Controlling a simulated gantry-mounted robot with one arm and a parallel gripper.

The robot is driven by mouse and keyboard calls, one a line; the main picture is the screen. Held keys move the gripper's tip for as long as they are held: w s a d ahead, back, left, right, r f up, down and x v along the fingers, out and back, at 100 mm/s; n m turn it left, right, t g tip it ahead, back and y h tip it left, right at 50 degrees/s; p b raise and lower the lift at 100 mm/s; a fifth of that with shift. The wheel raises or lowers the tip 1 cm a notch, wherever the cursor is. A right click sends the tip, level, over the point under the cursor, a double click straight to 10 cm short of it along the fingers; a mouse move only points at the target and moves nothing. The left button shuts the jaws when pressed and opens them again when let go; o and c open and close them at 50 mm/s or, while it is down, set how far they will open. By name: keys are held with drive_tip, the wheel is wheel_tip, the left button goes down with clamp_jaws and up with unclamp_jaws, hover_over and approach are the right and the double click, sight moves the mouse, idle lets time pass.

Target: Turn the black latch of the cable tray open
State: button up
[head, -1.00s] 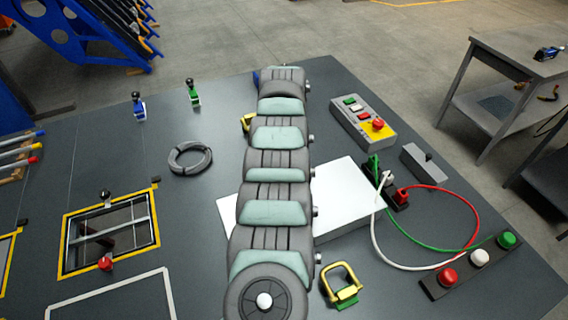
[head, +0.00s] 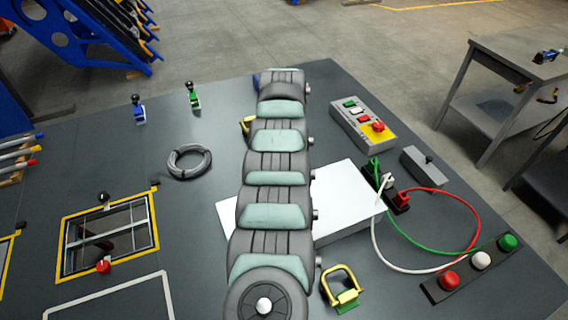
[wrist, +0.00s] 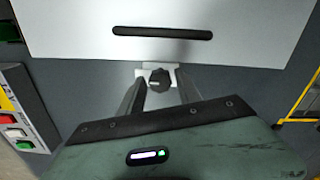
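The cable tray is a white box (head: 345,200) under my arm in the head view. In the wrist view its white top (wrist: 240,40) fills the upper part and has a long black slot or handle (wrist: 162,32). The black latch (wrist: 160,79) is a small dark knob on a white bracket at the tray's near edge. My gripper (wrist: 160,84) is open, with one finger on each side of the latch. I cannot tell whether the fingers touch it. In the head view my arm hides the latch and gripper.
A yellow handle (head: 342,288) stands close to the right of my arm. Red, white and green cables (head: 440,225) loop right of the tray. A button box (head: 363,124) stands behind them. A grey cable coil (head: 189,161) lies on the left.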

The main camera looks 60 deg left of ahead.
drive_tip(key=shift+o, duration=1.1)
wheel_tip(320, 180, up, 11)
drive_tip(key=p, duration=0.1)
drive_tip(key=shift+f, duration=0.1)
